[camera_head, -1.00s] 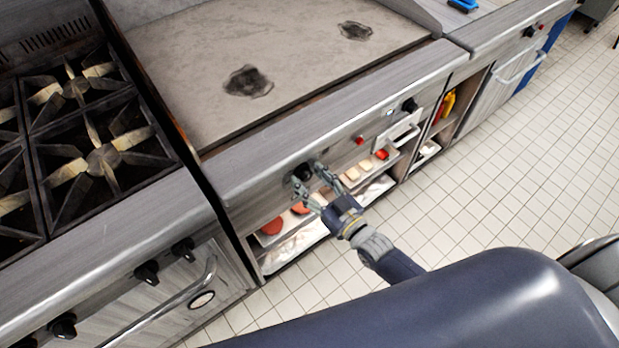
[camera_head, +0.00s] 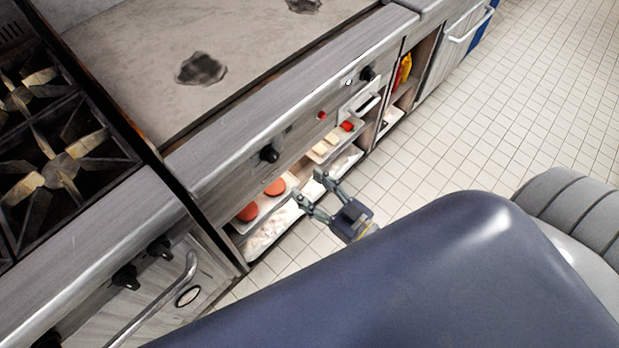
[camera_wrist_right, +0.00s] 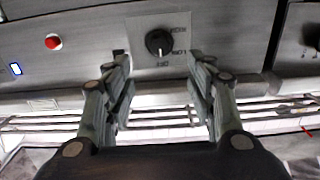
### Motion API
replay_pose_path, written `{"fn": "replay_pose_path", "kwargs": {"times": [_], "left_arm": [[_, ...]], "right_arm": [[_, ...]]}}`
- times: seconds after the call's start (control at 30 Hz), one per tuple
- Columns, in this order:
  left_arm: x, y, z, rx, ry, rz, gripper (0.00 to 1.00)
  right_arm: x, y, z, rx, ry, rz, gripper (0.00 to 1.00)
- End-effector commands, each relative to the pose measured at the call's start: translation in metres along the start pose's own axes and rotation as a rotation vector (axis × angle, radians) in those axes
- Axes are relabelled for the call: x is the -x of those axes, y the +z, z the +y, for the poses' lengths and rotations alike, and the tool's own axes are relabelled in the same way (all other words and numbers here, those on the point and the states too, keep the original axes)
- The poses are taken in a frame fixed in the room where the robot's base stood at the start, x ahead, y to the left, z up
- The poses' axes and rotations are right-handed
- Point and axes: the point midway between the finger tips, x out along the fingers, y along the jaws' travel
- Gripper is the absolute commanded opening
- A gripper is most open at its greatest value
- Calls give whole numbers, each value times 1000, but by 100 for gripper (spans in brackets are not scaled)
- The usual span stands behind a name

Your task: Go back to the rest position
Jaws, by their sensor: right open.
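My right gripper (camera_head: 310,192) is open and empty in front of the griddle's front panel, apart from it. In the right wrist view its two fingers (camera_wrist_right: 160,85) stand apart on either side of a black knob (camera_wrist_right: 158,42), with nothing between them. The knob's plate has printed marks, including LOW and OFF. The same knob (camera_head: 269,153) shows in the head view, to the left of the gripper. My left gripper is not in view.
The griddle (camera_head: 130,70) has dark patches. A gas stove (camera_head: 60,170) stands at left. Shelves below the griddle hold a tray with red patties (camera_head: 275,187) and other food. A red button (camera_head: 321,115) is on the panel. Tiled floor at right is clear.

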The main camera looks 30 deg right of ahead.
Motion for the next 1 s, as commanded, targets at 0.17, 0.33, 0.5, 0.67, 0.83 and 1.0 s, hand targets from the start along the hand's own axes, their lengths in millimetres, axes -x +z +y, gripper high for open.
{"fn": "replay_pose_path", "kwargs": {"times": [0.17,0.33,0.5,0.67,0.83,1.0], "left_arm": [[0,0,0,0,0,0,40],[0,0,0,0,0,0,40],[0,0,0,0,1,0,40],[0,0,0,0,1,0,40],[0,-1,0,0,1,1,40],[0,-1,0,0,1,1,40]], "right_arm": [[0,0,0,0,0,0,51],[0,2,0,0,1,-5,51],[7,50,9,11,31,-122,51],[39,156,22,22,90,-396,51],[105,269,20,11,139,-735,51],[195,356,-5,-23,158,-1076,51]]}}
